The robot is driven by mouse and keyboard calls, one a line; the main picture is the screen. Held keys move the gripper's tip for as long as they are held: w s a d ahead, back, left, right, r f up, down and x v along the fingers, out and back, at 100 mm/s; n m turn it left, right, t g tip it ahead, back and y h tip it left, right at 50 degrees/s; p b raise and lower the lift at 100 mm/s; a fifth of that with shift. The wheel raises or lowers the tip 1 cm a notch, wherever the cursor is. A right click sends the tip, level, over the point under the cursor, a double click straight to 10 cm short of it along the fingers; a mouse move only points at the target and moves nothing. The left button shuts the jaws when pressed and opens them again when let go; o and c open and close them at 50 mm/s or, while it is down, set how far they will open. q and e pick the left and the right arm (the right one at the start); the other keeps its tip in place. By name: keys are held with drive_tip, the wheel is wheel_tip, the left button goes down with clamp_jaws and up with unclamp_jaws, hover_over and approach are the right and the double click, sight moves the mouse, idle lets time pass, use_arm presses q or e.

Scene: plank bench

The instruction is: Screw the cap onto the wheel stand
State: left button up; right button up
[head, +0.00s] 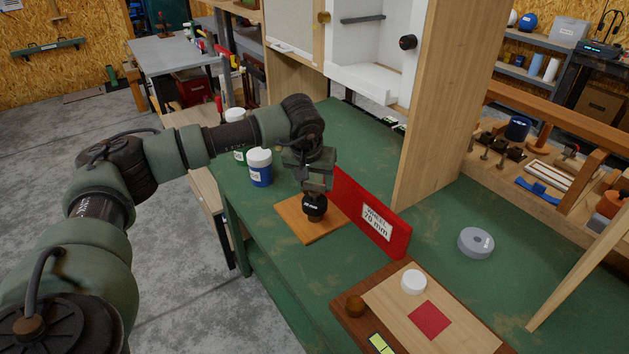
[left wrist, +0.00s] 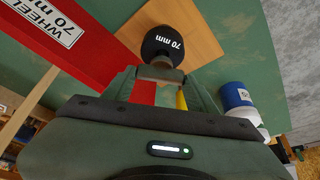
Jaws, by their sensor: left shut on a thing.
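A round black body marked "70 mm" (head: 315,207) stands at the middle of a square wooden base (head: 293,222), by the red sign "WHEEL 70 mm" (head: 364,217). I take it for the wheel stand. My left gripper (head: 316,188) points down right above it. In the left wrist view, the fingers (left wrist: 161,78) are shut on a small pale tan piece (left wrist: 160,72), which lines up with the black body (left wrist: 163,45). I cannot tell whether the piece is the cap or whether it touches the body. My right gripper is out of view.
Blue-and-white (head: 259,168) and green-and-white jars stand left of the base. A grey disc (head: 476,243) lies farther right. A tall wooden panel (head: 440,110) rises behind the sign.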

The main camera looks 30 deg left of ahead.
use_arm(q)
drive_tip(key=shift+m+h, duration=0.3)
drive_tip(key=shift+m, duration=0.5)
drive_tip(key=shift+a+f+m+h, duration=0.1)
drive_tip(key=shift+m+h, duration=0.5)
drive_tip(key=shift+m, duration=0.8)
drive_tip(key=o, duration=1.6)
drive_tip(key=shift+c, duration=0.2)
drive_tip(key=b+v, duration=0.2)
drive_tip(key=v, duration=0.6)
drive_tip(key=shift+s+f, duration=0.1)
drive_tip(key=shift+f, duration=0.05)
